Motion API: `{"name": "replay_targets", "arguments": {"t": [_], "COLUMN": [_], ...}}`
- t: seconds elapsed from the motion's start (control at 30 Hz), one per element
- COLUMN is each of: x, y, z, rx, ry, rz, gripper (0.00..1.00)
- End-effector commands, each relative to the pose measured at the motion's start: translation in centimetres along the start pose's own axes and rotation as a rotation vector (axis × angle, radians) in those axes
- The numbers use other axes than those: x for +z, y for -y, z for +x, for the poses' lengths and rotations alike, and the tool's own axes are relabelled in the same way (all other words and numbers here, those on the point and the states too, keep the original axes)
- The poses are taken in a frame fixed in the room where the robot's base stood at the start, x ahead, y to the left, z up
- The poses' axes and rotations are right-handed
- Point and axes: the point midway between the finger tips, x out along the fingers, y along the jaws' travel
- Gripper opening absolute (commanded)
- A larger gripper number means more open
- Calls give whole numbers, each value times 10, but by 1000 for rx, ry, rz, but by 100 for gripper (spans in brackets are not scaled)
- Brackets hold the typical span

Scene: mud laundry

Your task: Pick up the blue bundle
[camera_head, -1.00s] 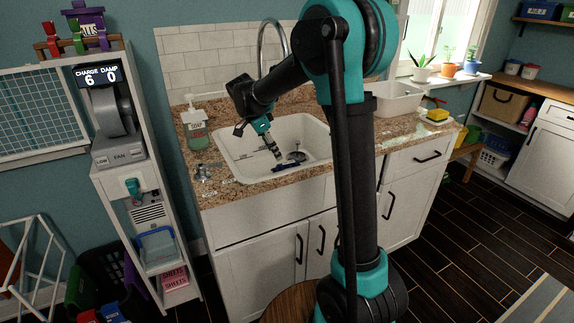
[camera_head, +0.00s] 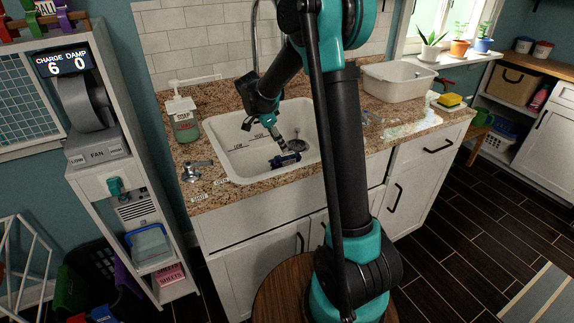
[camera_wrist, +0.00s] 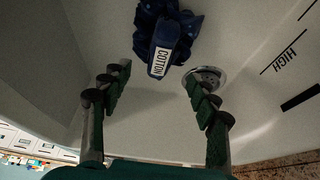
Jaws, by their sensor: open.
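The blue bundle (camera_head: 285,160) lies on the floor of the white sink basin (camera_head: 228,158). In the wrist view the dark blue bundle (camera_wrist: 168,32) shows at the top centre, with a white label reading COTTON. My gripper (camera_head: 281,146) reaches down into the basin, just above the bundle in the head view. In the wrist view my gripper (camera_wrist: 158,88) has its two fingers spread wide, with nothing between them. The bundle is beyond the fingertips.
A metal drain (camera_wrist: 207,76) is beside the bundle. The basin walls surround my gripper. A soap bottle (camera_head: 184,118) and a tap handle (camera_head: 196,171) stand on the granite counter at left. A white tub (camera_head: 398,82) and a yellow sponge (camera_head: 449,100) are at right.

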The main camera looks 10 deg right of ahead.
Motion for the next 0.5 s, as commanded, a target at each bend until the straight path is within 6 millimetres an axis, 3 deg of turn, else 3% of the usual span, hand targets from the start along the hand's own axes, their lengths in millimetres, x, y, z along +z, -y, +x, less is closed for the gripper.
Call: {"name": "replay_targets", "arguments": {"t": [0.13, 0.5], "x": [0, -2], "y": [0, 2], "z": [24, 56], "rx": [0, 0], "ry": [0, 0], "rz": [1, 1], "gripper": [60, 60]}}
